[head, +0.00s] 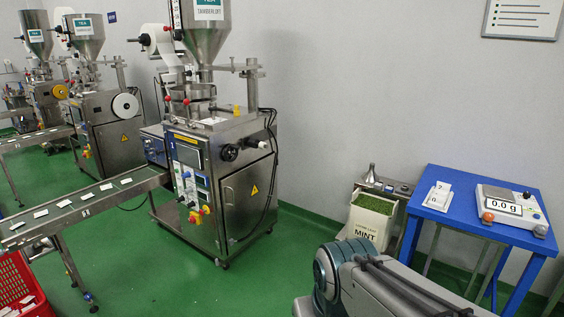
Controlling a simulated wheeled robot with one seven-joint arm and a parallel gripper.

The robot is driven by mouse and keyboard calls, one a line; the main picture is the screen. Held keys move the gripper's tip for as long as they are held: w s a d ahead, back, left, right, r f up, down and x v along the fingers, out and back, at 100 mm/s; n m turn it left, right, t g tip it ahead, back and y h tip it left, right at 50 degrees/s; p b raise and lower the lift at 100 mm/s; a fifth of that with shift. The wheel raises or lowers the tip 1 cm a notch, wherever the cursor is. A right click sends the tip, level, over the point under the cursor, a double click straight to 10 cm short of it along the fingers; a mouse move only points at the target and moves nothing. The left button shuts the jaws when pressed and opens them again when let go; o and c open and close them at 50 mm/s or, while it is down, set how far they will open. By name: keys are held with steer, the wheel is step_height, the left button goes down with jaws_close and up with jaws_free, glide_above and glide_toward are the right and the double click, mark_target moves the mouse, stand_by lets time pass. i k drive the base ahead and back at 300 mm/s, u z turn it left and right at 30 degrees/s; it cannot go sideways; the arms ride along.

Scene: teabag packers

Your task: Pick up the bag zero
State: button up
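Several small white teabags lie spaced out in a row on the conveyor belt at the left. One bag (65,203) is near the middle of the belt, one (41,213) lies nearer its front end and one (106,187) is closer to the machine. I see no mark that tells which is bag zero. A white sack (369,221) labelled MINT, open at the top with green leaf in it, stands on the right beside the blue table. Part of my own arm shows at the bottom right. My gripper is not in view.
A steel packing machine (223,184) stands behind the conveyor (150,181). A red basket (14,282) is at the lower left. The blue table (453,217) holds a scale (511,206) reading 0.0 g and a white stand (438,195). Green floor between is clear.

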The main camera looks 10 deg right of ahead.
mark_target(438, 199)
steer(key=z, duration=0.15)
steer(key=i, duration=2)
steer(key=z, duration=1.2)
steer(key=i, duration=0.95)
steer(key=z, duration=1.2)
steer(key=i, duration=0.4)
steer(key=z, duration=0.25)
